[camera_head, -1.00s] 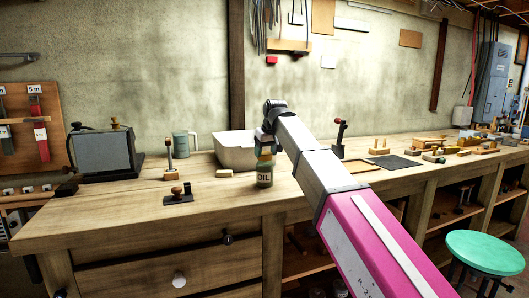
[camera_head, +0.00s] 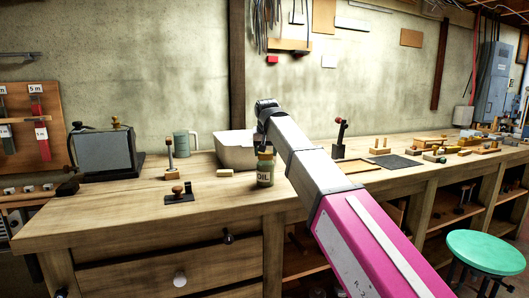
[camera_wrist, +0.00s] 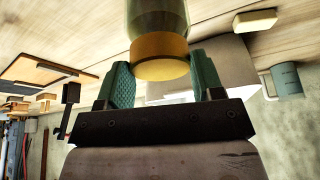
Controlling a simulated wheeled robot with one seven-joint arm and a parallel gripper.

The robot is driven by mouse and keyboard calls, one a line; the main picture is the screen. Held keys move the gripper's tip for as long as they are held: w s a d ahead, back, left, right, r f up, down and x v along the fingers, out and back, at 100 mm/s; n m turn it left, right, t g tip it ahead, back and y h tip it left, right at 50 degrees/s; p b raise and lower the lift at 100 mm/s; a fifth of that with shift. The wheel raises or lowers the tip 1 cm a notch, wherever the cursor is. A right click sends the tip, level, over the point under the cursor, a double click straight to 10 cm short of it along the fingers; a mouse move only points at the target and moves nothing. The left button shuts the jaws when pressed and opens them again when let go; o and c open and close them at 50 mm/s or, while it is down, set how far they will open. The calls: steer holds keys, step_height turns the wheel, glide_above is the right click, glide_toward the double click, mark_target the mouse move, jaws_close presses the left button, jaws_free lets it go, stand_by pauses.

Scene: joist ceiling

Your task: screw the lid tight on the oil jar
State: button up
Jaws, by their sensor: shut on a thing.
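The oil jar (camera_head: 264,173), dark green with a pale OIL label, stands upright on the workbench. Its yellow-brown lid (camera_wrist: 160,60) sits on the jar's mouth in the wrist view, where the picture is upside down. My gripper (camera_wrist: 161,78) is shut on the lid, with one teal finger on each side of it. In the head view my gripper (camera_head: 265,148) is small and partly hidden above the jar by my arm. I cannot tell how tightly the lid is seated.
A pale bin (camera_head: 233,150) stands just behind the jar, with a small wooden block (camera_head: 225,172) to its left. A dark clamp-like tool (camera_head: 179,195) lies further left. A red-knobbed lever (camera_head: 341,135) stands to the right. The bench front near the jar is clear.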

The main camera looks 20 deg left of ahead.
steer(key=shift+m+h, duration=0.3)
steer(key=shift+m, duration=0.5)
steer(key=shift+a+m+h, duration=0.2)
steer(key=shift+m+h, duration=0.3)
steer(key=shift+m, duration=1.1)
steer(key=shift+a+m+h, duration=0.1)
steer(key=shift+m+h, duration=0.7)
steer(key=shift+m, duration=1)
steer(key=o, duration=1.1)
